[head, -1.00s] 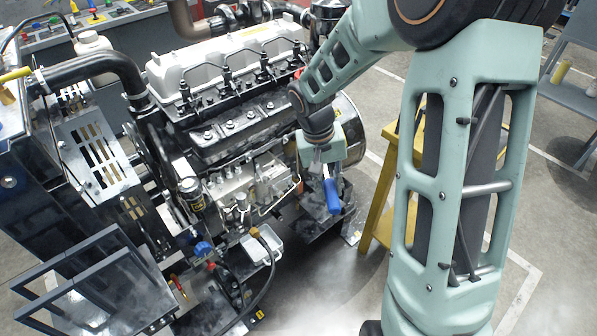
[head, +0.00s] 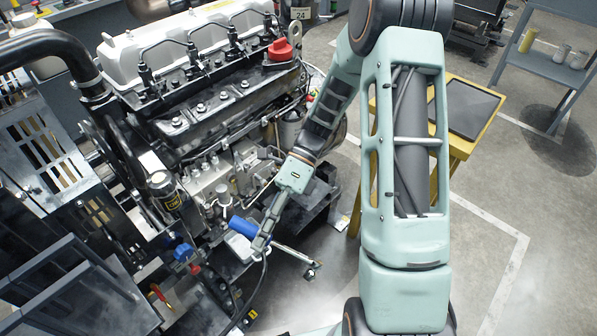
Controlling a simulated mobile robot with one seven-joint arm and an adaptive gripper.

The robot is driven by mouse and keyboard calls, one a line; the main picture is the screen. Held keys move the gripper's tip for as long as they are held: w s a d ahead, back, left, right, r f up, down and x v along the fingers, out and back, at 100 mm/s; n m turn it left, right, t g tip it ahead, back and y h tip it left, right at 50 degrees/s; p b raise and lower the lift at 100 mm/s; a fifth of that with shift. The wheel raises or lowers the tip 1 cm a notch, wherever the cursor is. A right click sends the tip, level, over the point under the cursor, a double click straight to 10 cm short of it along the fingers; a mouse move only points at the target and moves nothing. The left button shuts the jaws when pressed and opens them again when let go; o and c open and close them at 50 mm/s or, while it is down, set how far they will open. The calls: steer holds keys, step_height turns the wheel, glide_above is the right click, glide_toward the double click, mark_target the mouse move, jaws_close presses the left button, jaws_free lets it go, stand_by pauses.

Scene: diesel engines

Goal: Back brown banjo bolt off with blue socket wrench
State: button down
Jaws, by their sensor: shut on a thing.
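The blue socket wrench (head: 242,226) has a thick blue handle and a metal shaft that runs down to the right, ending in a dark head (head: 312,272). My gripper (head: 261,241) is shut on the wrench near its handle, in front of the engine's lower side. The wrench's head is out over open floor, apart from the engine (head: 205,120). I cannot pick out the brown banjo bolt; the fittings on the engine's side are small and partly behind my gripper and arm.
A yellow stand (head: 462,145) with a dark top is right of my arm. A grey shelf (head: 565,65) stands at the far right.

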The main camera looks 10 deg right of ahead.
steer(key=w+d+m+t+y+b, duration=0.25)
steer(key=w+d+m+t, duration=0.35)
steer(key=w+m+t, duration=0.45)
steer(key=w+d+m+t+y+b, duration=0.2)
steer(key=w+d+m+t+b, duration=0.35)
steer(key=t, duration=0.75)
steer(key=w+a+m, duration=0.1)
steer(key=w+a, duration=0.2)
steer(key=w, duration=0.4)
steer(key=shift+w+m, duration=0.2)
steer(key=shift+m, duration=0.2)
steer(key=shift+w+r+p, duration=0.15)
steer(key=shift+w+p, duration=0.05)
steer(key=shift+p, duration=0.1)
steer(key=shift+w+a, duration=0.65)
steer(key=shift+w, duration=0.2)
